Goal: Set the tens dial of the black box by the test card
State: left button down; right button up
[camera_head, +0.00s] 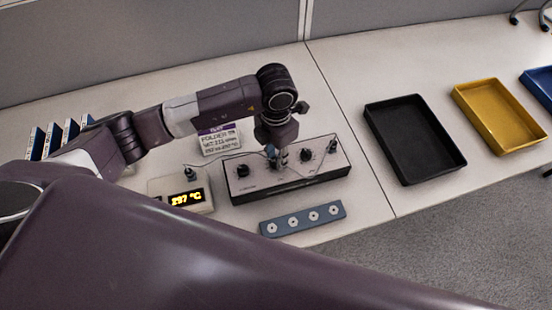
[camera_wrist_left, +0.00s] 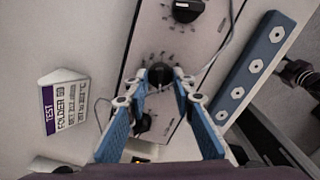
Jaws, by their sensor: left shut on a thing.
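The black box (camera_head: 290,187) stands on the table with a light top panel and a row of three black dials. The left dial (camera_head: 242,170) and right dial (camera_head: 306,155) are free. My left gripper (camera_head: 279,162) points down over the middle of the box. In the left wrist view its blue fingers (camera_wrist_left: 160,80) are shut on the middle dial (camera_wrist_left: 160,72), with tick marks around it. The test card (camera_head: 219,139), white with a purple band, stands behind the box. It also shows in the left wrist view (camera_wrist_left: 64,107); its small print is hard to read. My right gripper is not in view.
A display unit (camera_head: 187,201) reading 297 °C stands left of the box. A blue strip with several round fittings (camera_head: 303,219) lies in front. Black (camera_head: 412,140) and yellow (camera_head: 500,115) trays stand right. Cables run over the box; blue folders (camera_head: 53,138) stand far left.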

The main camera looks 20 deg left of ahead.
pick_arm(q)
jog(key=shift+m+b, duration=0.6)
jog(key=shift+m, duration=0.2)
jog(key=c, duration=1.6)
grip_release()
notch_tip(320, 180, up, 12)
jog(key=shift+r, duration=0.1)
